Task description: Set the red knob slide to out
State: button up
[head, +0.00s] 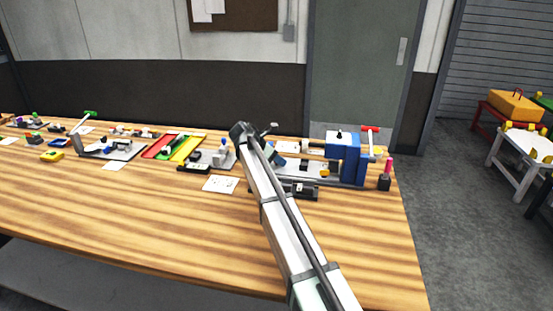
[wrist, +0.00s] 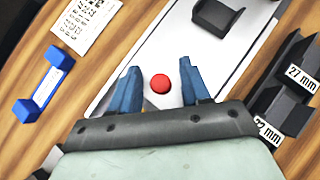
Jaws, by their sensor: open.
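The red knob (wrist: 160,83) shows in the wrist view as a small round red ball above a pale plate (wrist: 150,52). My gripper (wrist: 157,68) is open, with one blue finger on each side of the knob and a gap on both sides. The knob sits between the fingers, nearer their bases than their tips in the picture. I cannot tell its height relative to the fingers. The slide under the knob and its markings cannot be made out. In the head view my arm hides the knob and most of the gripper.
In the wrist view a dark cradle (wrist: 217,16) stands on the plate, black blocks (wrist: 290,95) labelled in mm lie right, and a blue piece (wrist: 44,88) lies left. In the head view a blue fixture (head: 350,157) stands right of my arm; the front wooden bench (head: 130,215) is clear.

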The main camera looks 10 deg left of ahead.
grip_shut()
dwell(0.3)
dwell(0.3)
